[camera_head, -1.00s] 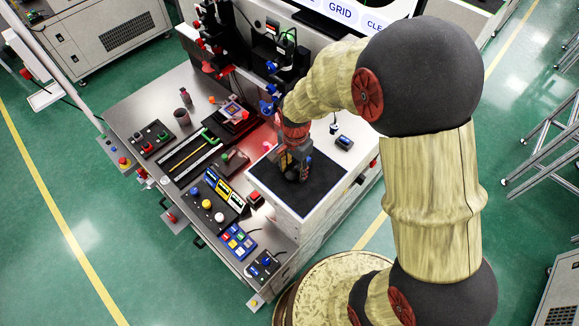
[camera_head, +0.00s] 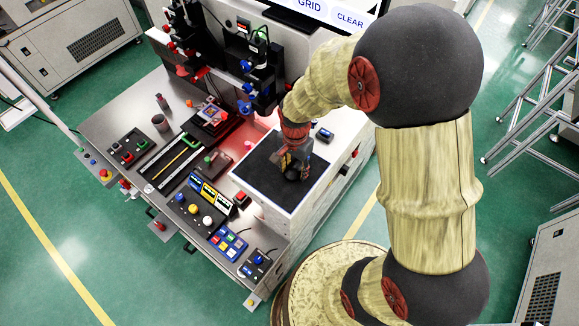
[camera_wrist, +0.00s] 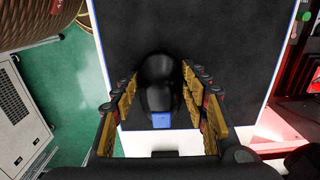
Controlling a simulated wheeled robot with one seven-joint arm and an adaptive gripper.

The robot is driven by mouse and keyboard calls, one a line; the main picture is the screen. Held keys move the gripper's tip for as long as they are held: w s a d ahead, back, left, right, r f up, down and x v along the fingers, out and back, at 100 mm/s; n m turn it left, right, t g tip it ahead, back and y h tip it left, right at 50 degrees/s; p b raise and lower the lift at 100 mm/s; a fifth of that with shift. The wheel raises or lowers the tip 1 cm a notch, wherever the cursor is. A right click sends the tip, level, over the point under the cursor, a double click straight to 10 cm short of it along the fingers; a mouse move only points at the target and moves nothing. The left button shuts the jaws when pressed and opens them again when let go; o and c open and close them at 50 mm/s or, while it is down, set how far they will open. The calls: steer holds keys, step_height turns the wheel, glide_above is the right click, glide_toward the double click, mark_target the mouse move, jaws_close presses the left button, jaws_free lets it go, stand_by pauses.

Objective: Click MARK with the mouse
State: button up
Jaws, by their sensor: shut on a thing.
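My gripper (camera_head: 293,165) is over the dark mat (camera_head: 254,177) on the white stand in the head view. In the wrist view my gripper (camera_wrist: 160,108) has its yellow-padded fingers on both sides of the black mouse (camera_wrist: 157,72), shut on it. The mouse rests on or just above the mat (camera_wrist: 225,40); I cannot tell which. A small blue patch shows at its near end. The screen (camera_head: 338,12) is cut by the top edge and shows GRID and CLEAR; MARK is out of view.
A small black device with a blue top (camera_head: 323,134) stands just behind the mat. Left of the stand, the grey bench holds button boxes (camera_head: 198,208), a blue keypad (camera_head: 228,242) and a dark cup (camera_head: 160,122). Bare mat surrounds the mouse.

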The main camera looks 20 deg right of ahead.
mark_target(296, 168)
steer(key=shift+s+d, duration=0.2)
steer(key=shift+d, duration=0.1)
stand_by(0.4)
steer(key=o, duration=1.2)
steer(key=shift+o, duration=0.2)
step_height(296, 168, up, 12)
